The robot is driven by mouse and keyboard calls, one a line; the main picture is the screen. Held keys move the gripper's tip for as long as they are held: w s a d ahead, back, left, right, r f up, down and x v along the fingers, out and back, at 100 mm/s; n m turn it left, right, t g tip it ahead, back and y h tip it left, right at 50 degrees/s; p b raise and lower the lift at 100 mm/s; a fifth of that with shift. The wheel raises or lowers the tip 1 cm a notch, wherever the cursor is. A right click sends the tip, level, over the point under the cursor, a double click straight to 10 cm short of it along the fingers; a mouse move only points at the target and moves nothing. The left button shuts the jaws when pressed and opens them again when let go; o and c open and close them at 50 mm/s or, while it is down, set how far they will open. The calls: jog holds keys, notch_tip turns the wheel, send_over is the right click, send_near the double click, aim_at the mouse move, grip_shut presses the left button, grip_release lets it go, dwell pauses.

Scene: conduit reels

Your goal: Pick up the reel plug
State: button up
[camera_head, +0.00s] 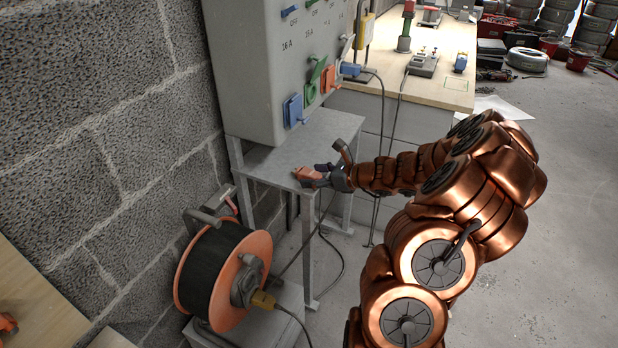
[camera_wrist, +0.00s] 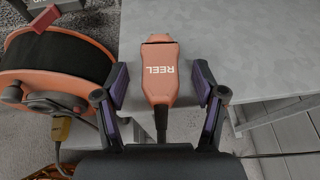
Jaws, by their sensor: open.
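The reel plug (camera_wrist: 160,75) is orange with the word REEL on it, and its dark cable runs back from it toward me. In the head view the plug (camera_head: 307,175) lies at the front edge of the small grey table (camera_head: 262,160). My gripper (camera_wrist: 160,85) is open, with one purple-padded finger on each side of the plug and a gap between the fingers and it. In the head view my gripper (camera_head: 328,172) is at the table's edge, partly hidden by my own arm.
A cable reel (camera_head: 222,275) with orange flanges stands left of the table, a yellow plug in it. A grey socket panel (camera_head: 255,70) with coloured sockets rises above the table. Cables hang to the floor. A wooden bench (camera_head: 440,88) stands behind.

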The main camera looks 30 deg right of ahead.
aim_at(312, 173)
jog(key=shift+w+a+f, duration=0.2)
jog(key=shift+w+f, duration=0.05)
jog(key=shift+w, duration=0.25)
jog(key=shift+c, duration=0.2)
jog(key=c, duration=1.1)
jog(key=shift+r, duration=0.15)
jog(key=shift+r, duration=0.65)
notch_tip(312, 173, up, 2)
jog(key=shift+r+p, duration=0.1)
jog(key=shift+p, duration=0.35)
jog(key=s+a, duration=0.1)
jog(key=s, duration=0.4)
jog(key=s+a+r, duration=0.1)
jog(key=s, duration=0.4)
jog(key=s+a, duration=0.2)
jog(key=s, duration=0.3)
jog(key=shift+s+r, duration=0.15)
jog(key=shift+s, duration=0.1)
